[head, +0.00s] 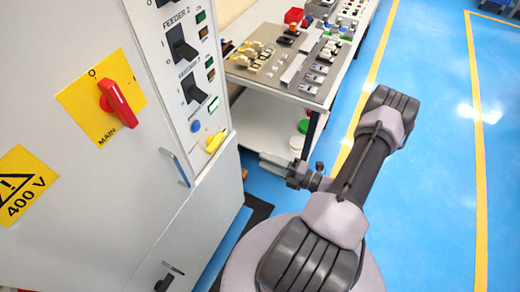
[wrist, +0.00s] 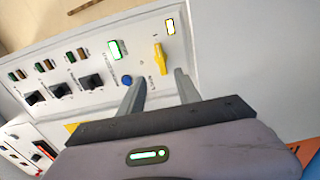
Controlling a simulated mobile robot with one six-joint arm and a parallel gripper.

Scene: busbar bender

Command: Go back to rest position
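My gripper (head: 264,160) hangs at the end of my arm, in front of and to the right of the grey cabinet (head: 60,220). In the wrist view my gripper (wrist: 161,76) shows two separated fingers with nothing between them. It faces the cabinet's control panel, with a yellow knob (wrist: 161,58) just beyond the fingertips and a blue button (wrist: 127,80) to the left. Whether the fingertips touch the panel is not clear, but they look apart from it. The yellow knob also shows in the head view (head: 215,142).
The cabinet carries a red main switch (head: 118,102), black feeder switches (head: 182,48) and a protruding door handle (head: 175,167). A workbench (head: 255,100) with many small parts stands behind my gripper. The blue floor (head: 440,180) on the right is clear.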

